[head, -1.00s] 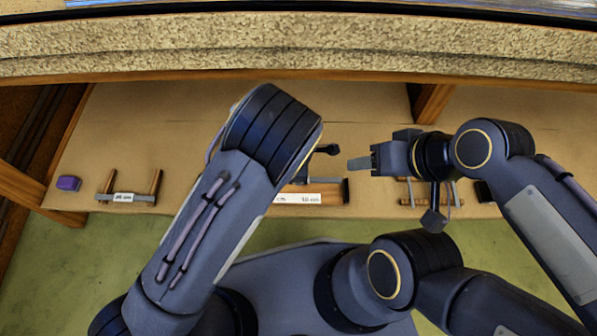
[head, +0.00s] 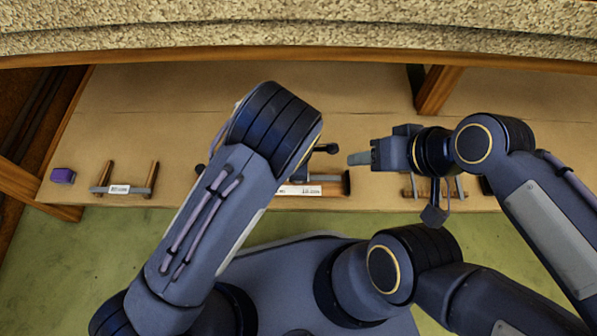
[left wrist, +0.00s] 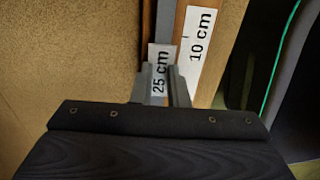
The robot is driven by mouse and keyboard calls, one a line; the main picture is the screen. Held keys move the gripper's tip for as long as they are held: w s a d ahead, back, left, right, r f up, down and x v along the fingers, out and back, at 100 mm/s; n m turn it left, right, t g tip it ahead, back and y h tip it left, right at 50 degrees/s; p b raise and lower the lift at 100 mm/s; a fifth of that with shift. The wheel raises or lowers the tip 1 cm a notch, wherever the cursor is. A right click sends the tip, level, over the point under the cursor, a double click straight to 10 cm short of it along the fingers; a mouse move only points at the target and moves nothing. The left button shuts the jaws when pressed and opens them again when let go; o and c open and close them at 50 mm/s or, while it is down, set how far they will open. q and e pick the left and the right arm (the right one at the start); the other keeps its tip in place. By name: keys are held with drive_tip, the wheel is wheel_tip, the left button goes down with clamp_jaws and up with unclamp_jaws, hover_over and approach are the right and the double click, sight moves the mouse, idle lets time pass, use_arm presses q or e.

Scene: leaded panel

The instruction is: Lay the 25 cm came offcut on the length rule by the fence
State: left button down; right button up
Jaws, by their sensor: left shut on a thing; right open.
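The came offcut (left wrist: 161,58) is a grey strip with a white "25 cm" label, in the left wrist view. My left gripper (left wrist: 160,85) is shut on it at the label. The offcut lies alongside the wooden length rule (left wrist: 181,18), which has a white "10 cm" label; I cannot tell if it touches the rule. In the head view my left arm hides the left gripper, the offcut and much of the rule (head: 325,189). A dark upright block (head: 346,183), perhaps the fence, stands at the rule's right end. My right gripper (head: 358,158) is open and empty above the bench.
A labelled strip lies across a two-bar wooden rack (head: 151,177) at the left. A purple block (head: 63,176) sits at the far left. Another rack (head: 461,188) is partly under my right arm. The brown bench (head: 190,95) is clear behind, up to a stone-like ledge.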

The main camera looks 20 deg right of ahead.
use_arm(q)
drive_tip(key=shift+f, duration=0.3)
drive_tip(key=c, duration=1.3)
unclamp_jaws()
drive_tip(key=shift+c, duration=0.2)
wheel_tip(320, 180, up, 8)
drive_tip(key=p, duration=0.3)
drive_tip(key=shift+f, duration=0.1)
